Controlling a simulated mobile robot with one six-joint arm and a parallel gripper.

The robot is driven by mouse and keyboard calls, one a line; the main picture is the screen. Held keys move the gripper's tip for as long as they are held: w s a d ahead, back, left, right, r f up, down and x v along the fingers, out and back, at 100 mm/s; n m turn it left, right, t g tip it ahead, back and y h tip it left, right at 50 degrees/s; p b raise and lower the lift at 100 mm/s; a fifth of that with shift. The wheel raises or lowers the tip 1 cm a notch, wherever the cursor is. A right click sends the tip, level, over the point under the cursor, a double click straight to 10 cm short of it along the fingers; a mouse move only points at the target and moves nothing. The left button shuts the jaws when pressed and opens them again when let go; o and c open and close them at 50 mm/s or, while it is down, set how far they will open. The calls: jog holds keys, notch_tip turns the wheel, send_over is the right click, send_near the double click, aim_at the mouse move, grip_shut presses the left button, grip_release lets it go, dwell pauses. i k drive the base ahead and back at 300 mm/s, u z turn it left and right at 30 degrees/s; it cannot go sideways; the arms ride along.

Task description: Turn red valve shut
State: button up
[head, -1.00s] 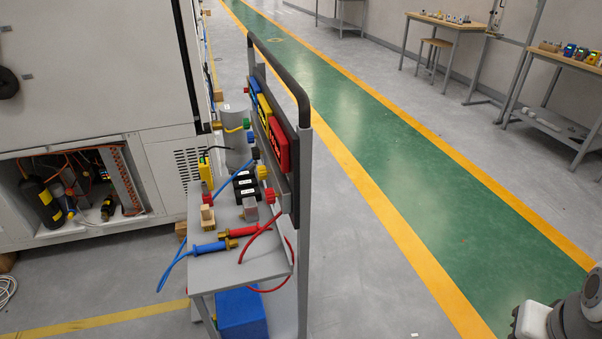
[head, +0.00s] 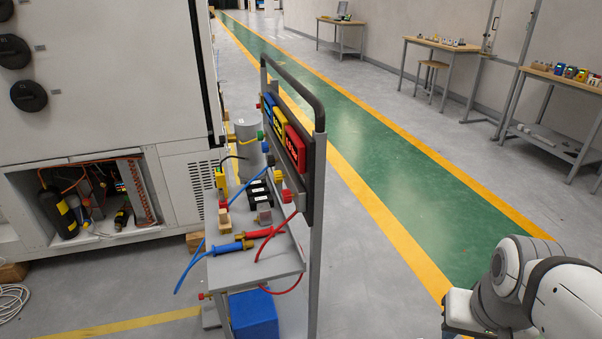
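I cannot pick out a red valve for certain. Small red parts show on the grey cart: a red knob (head: 287,196) by the display panel, a red piece (head: 223,204) near the yellow block, and a small red fitting (head: 201,296) low at the left side. They are too small to tell their shape or setting. The grey cart (head: 240,266) stands left of centre. My white and black arm shows at the lower right, apart from the cart. My gripper's fingers are not visible.
Blue (head: 228,247) and red (head: 262,233) cabled handles lie on the cart shelf, with a blue box (head: 254,315) below. A grey cabinet (head: 105,95) with an open bay is at left. The green lane (head: 400,205) is clear. Workbenches (head: 440,44) line the right wall.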

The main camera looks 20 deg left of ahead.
aim_at(287, 197)
jog(key=u, duration=1.1)
jog(key=i, duration=1)
jog(key=z, duration=1.75)
jog(key=k, duration=1.55)
jog(key=u, duration=1.2)
